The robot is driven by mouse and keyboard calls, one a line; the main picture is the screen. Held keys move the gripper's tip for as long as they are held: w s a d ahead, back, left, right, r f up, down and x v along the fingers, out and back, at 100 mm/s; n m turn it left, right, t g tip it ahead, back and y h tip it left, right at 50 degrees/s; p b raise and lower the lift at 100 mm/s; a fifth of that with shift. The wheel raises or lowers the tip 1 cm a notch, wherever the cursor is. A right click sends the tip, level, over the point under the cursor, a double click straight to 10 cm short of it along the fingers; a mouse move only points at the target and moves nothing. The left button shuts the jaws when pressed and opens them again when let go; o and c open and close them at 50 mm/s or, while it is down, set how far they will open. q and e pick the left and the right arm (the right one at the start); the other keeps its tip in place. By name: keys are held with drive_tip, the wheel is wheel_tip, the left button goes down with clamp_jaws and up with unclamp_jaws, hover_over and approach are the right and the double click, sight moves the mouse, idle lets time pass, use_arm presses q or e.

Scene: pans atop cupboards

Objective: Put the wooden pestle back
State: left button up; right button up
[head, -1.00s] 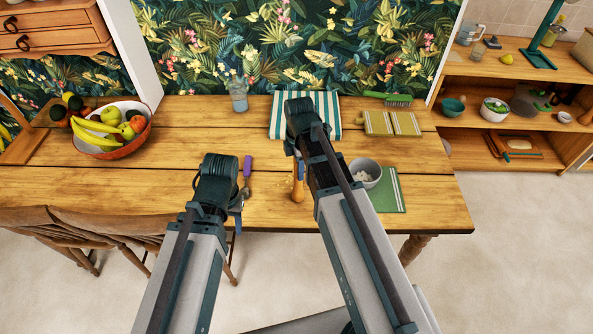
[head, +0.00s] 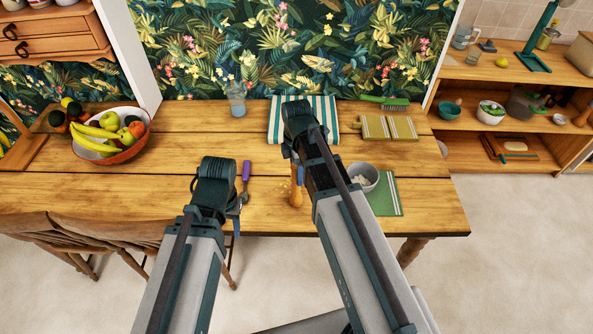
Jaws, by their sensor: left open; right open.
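A light-brown wooden piece (head: 296,194), which looks like the pestle, stands or lies near the table's front edge. Its upper part is hidden by my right arm, so I cannot tell its pose or whether it touches the gripper. My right gripper (head: 298,172) is open just above or beside it, its fingers mostly hidden behind the arm. My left gripper (head: 237,212) is open and empty at the front edge, left of the wooden piece. A grey bowl (head: 371,184) with pale contents stands right of my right arm.
A purple-handled tool (head: 246,172) lies beside my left gripper. A striped cloth (head: 284,128), a green cloth (head: 387,198), a brush (head: 385,101) and a fruit bowl (head: 140,146) are on the table (head: 190,146). Shelves (head: 470,93) stand at right. The table's middle left is clear.

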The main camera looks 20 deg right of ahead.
wheel_tip(320, 180, up, 11)
drive_tip(key=p, duration=1)
drive_tip(key=shift+s+a+f, duration=0.1)
drive_tip(key=shift+s+a, duration=0.1)
drive_tip(key=shift+a, duration=0.05)
drive_tip(key=s+a+m+h, duration=0.1)
drive_tip(key=s+a+m, duration=0.9)
drive_tip(key=s+m, duration=0.4)
drive_tip(key=shift+m, duration=0.3)
wheel_tip(320, 180, down, 3)
drive_tip(key=b, duration=0.3)
drive_tip(key=shift+f, duration=0.1)
